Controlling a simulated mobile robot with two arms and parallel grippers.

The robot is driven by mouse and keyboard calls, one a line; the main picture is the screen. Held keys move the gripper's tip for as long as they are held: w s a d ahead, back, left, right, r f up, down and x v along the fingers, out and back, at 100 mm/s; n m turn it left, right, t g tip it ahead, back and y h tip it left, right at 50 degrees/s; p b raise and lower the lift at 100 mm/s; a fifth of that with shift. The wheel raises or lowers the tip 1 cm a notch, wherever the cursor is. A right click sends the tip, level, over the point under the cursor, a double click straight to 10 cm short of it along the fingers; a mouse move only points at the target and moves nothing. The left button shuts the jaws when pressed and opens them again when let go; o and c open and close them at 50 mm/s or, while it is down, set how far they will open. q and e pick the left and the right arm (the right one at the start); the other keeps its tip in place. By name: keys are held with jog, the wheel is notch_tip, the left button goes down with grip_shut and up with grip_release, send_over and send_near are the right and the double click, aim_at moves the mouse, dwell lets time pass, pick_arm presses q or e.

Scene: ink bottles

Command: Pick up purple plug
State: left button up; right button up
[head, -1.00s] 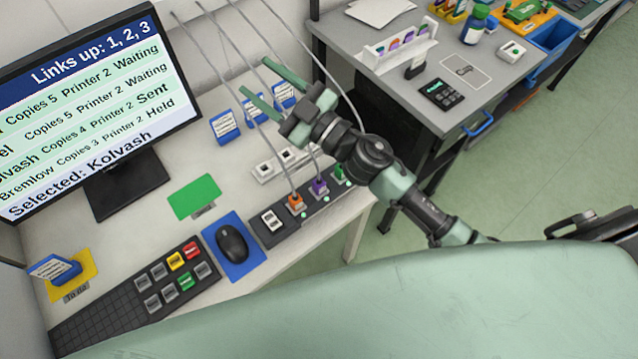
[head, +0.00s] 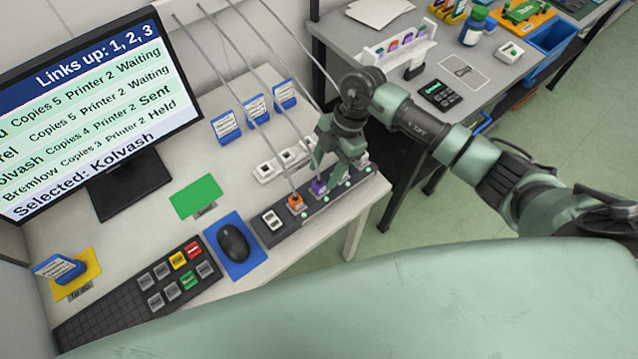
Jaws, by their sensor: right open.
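The purple plug (head: 319,187) sits in the dark socket strip (head: 334,193) near the front right edge of the desk, with a grey cable rising from it. My right gripper (head: 334,170) points down just above and behind it, slightly to the right. The gripper is open, and its fingers hide part of the plug and its cable. I cannot tell whether a finger touches the plug. The orange plug (head: 296,202) sits to the left in the same strip. The green plug is hidden behind the gripper. My left gripper is out of view.
A white socket block (head: 264,172) lies behind the strip. Blue card holders (head: 225,126) stand further back. Cables hang across the space above the desk. A mouse (head: 233,242) on a blue mat and a keypad (head: 180,278) lie to the left. A grey side table (head: 462,72) stands at right.

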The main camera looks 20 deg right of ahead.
aim_at(320, 182)
jog(key=p+x, duration=0.1)
jog(key=x, duration=0.2)
jog(key=shift+s+a+f, duration=0.2)
jog(key=shift+s+f, duration=0.05)
jog(key=shift+f, duration=0.05)
jog(key=shift+a+f, duration=0.15)
jog(key=shift+f, duration=0.3)
jog(key=shift+c, duration=0.3)
grip_shut()
jog(key=shift+r, duration=0.1)
notch_tip(320, 182, up, 20)
jog(key=b, duration=0.3)
